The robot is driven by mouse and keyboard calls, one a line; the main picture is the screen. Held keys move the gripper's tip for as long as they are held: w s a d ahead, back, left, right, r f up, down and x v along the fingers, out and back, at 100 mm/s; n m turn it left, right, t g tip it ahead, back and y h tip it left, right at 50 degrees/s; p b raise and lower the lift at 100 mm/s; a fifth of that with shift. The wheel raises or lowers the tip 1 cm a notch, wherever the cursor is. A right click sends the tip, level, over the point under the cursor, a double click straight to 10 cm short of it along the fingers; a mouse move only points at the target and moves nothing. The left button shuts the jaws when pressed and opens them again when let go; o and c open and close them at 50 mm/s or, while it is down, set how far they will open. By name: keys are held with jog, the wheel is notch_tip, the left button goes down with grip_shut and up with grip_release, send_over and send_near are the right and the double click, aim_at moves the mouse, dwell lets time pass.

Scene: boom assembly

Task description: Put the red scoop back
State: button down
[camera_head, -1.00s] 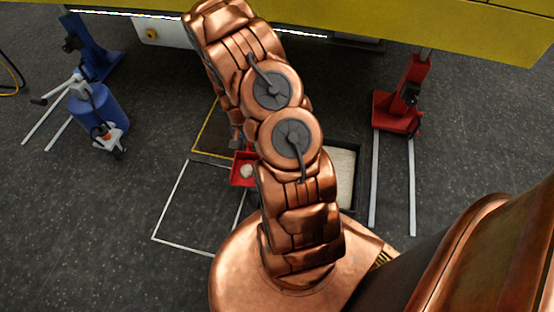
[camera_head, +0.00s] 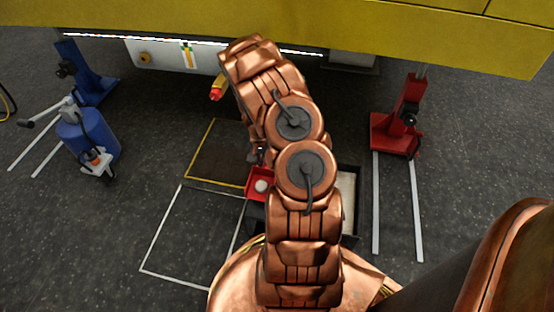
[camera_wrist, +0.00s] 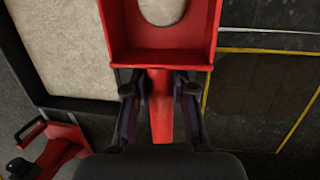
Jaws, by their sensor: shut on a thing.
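The red scoop (camera_head: 259,183) shows in the head view just left of my arm, with a pale round patch inside it. In the wrist view the scoop (camera_wrist: 160,42) fills the top middle, its open tray facing the camera and a pale oval patch inside. My gripper (camera_wrist: 161,92) is shut on the scoop's red handle (camera_wrist: 161,115), one finger on each side. In the head view my arm hides most of my gripper and the scoop's handle.
A dark-framed tray with a pale surface (camera_head: 346,200) is partly behind my arm. A yellow-outlined floor area (camera_head: 213,152) and a white-outlined one (camera_head: 190,235) lie left. A red jack stand (camera_head: 397,130) stands right, a blue canister (camera_head: 88,135) left. A yellow beam (camera_head: 400,30) spans the top.

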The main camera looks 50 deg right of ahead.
jog(key=d+b, duration=0.1)
jog(key=d, duration=0.1)
jog(key=w+d, duration=0.1)
jog(key=d, duration=0.2)
jog(key=d+b, duration=0.1)
jog(key=d, duration=0.2)
jog(key=shift+w+f+b, duration=0.25)
jog(key=shift+f+b, duration=0.05)
jog(key=shift+f, duration=0.1)
jog(key=shift+f+b, duration=0.95)
jog(key=shift+f, duration=0.75)
jog(key=shift+f, duration=0.15)
jog(key=c, duration=1)
grip_release()
jog(key=shift+o, duration=0.2)
